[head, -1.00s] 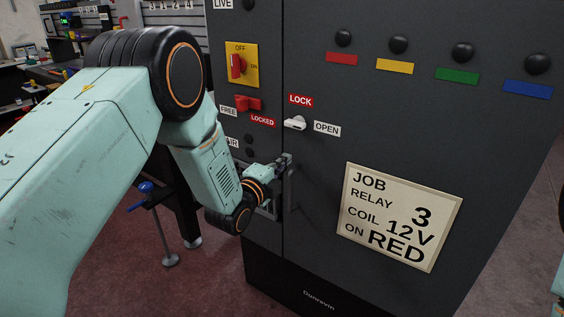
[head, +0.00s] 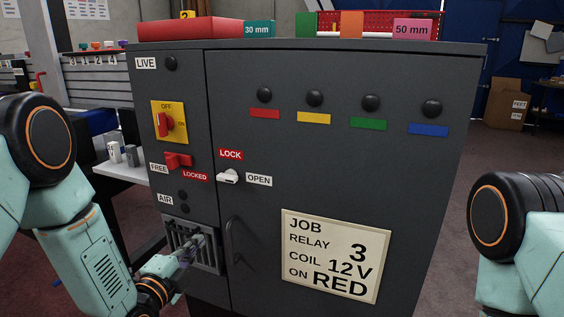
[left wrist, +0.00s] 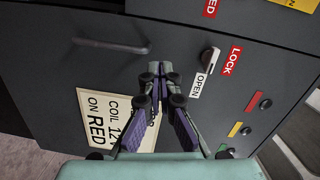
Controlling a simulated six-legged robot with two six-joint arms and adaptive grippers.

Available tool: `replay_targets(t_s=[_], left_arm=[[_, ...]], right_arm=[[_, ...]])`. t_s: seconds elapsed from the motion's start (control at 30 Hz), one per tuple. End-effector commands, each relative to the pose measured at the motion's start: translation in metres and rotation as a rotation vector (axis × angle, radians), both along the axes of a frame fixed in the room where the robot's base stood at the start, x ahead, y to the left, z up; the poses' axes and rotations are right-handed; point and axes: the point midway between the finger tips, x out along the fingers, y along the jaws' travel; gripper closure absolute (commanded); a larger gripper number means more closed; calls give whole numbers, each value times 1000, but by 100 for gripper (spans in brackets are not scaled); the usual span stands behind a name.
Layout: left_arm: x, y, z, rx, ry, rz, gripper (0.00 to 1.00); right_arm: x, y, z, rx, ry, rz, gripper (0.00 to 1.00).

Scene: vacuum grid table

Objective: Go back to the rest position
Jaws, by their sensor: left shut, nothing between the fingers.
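My left gripper (head: 192,247) is in front of the lower left of a dark grey cabinet (head: 340,165), before a vented grille (head: 178,232) and left of the door handle (head: 236,240). In the left wrist view its fingers (left wrist: 155,72) meet at the tips, shut and empty. The handle (left wrist: 110,46) also shows there, apart from the fingers. My right arm (head: 510,225) stands at the right edge of the head view; its gripper is out of frame.
The cabinet carries a yellow OFF/ON switch (head: 168,122), a red FREE/LOCKED lever (head: 178,160), a white LOCK/OPEN latch (head: 229,177) and a job card (head: 335,255). A red box (head: 190,29) and coloured blocks stand on top. Open floor (head: 500,150) shows at right.

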Motion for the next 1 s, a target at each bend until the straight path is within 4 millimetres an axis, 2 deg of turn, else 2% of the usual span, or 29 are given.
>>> replay_targets(t_s=[0.17,0.27,0.37,0.47,0.5,0.63,0.8,0.9,1.0], left_arm=[[-21,4,-45,-326,264,91,100],[-46,3,-79,-514,439,183,100],[-82,1,-115,-689,619,310,100],[-130,-2,-152,-851,802,480,100],[-152,-3,-165,-908,872,558,100],[-231,-6,-200,-1045,1066,840,100],[-330,-7,-220,-1082,1235,1163,100],[-370,-7,-223,-1030,1301,1247,100],[-394,-8,-225,-984,1341,1271,100]], right_arm=[[0,0,0,0,0,0,58],[0,0,0,0,1,0,58],[0,0,0,0,1,0,58],[0,0,0,0,0,0,58],[0,0,0,0,0,0,58],[0,0,0,0,1,0,58],[0,0,0,0,1,0,58],[0,0,0,0,0,0,58],[0,0,0,0,0,0,58]])
